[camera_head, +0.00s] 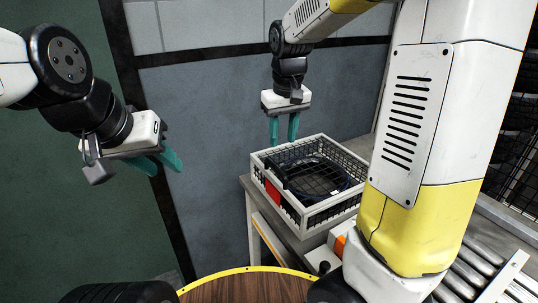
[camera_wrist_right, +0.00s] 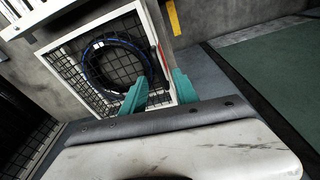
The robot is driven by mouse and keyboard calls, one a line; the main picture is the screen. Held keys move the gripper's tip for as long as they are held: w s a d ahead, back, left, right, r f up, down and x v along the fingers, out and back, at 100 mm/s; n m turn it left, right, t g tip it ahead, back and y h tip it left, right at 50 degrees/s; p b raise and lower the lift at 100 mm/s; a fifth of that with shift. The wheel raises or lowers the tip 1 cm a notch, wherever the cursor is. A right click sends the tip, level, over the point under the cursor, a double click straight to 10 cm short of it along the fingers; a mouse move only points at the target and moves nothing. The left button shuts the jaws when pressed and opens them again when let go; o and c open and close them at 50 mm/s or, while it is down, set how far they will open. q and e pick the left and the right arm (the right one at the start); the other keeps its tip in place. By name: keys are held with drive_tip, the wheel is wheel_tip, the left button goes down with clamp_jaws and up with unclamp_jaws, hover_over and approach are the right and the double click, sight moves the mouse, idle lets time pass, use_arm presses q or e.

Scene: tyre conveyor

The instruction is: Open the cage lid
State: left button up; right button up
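The cage (camera_head: 318,222) is a white-framed box with black wire mesh sides, on a grey table. Black mesh (camera_head: 312,170) shows across its top opening and a dark tyre (camera_head: 345,188) lies inside. I cannot clearly tell the lid mesh from the floor mesh. The cage frame (camera_wrist_right: 160,50) and tyre (camera_wrist_right: 92,80) also show in the right wrist view. My right gripper (camera_head: 284,142) is open and empty, its teal fingers pointing down just above the cage's back left edge. My left gripper (camera_head: 166,168) is open and empty, away to the left of the cage.
The grey table (camera_head: 248,190) stands against a wall. A roller conveyor (camera_head: 470,270) lies at the lower right, with a mesh rack (camera_head: 520,150) behind it. A round wooden top with a yellow rim (camera_head: 245,288) is at the front. Space left of the cage is free.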

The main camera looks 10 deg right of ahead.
drive_tip(key=n+g+h, duration=0.1)
drive_tip(key=h, duration=0.1)
approach(275, 166)
drive_tip(key=f, duration=0.5)
drive_tip(key=d+f, duration=0.1)
drive_tip(key=f, duration=0.2)
drive_tip(key=shift+w+d+f, duration=0.1)
drive_tip(key=shift+w+d, duration=0.05)
drive_tip(key=shift+w, duration=0.1)
clamp_jaws()
idle(0.9)
